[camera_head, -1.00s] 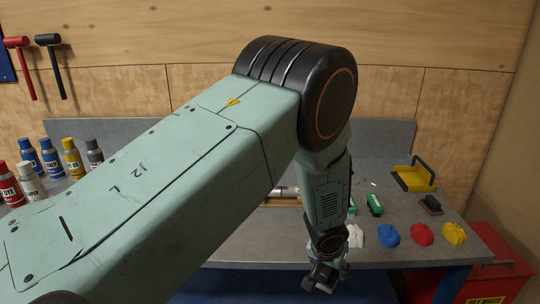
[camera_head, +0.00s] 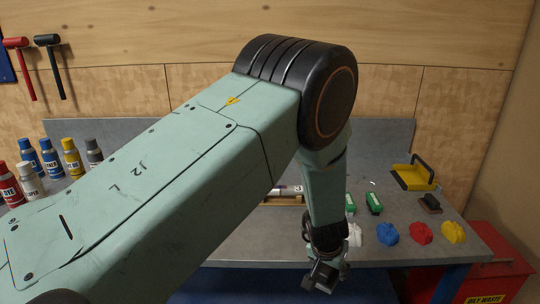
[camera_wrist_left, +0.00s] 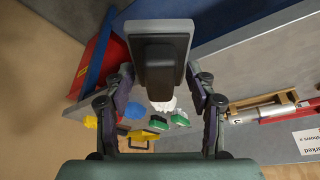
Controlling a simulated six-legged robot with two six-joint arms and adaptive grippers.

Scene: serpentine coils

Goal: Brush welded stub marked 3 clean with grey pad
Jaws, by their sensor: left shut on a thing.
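My left gripper (camera_head: 325,272) hangs in front of the bench's front edge. In the left wrist view its fingers (camera_wrist_left: 163,78) are shut on a grey pad with a black grip (camera_wrist_left: 162,35). A pale stub (camera_head: 288,190) shows partly behind my forearm on the bench. My right gripper is not in view.
Green blocks (camera_head: 374,203) and blue (camera_head: 387,234), red (camera_head: 421,233) and yellow (camera_head: 454,232) cloths lie on the bench's right. A red waste bin (camera_head: 497,285) stands right; several bottles (camera_head: 50,158) stand left.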

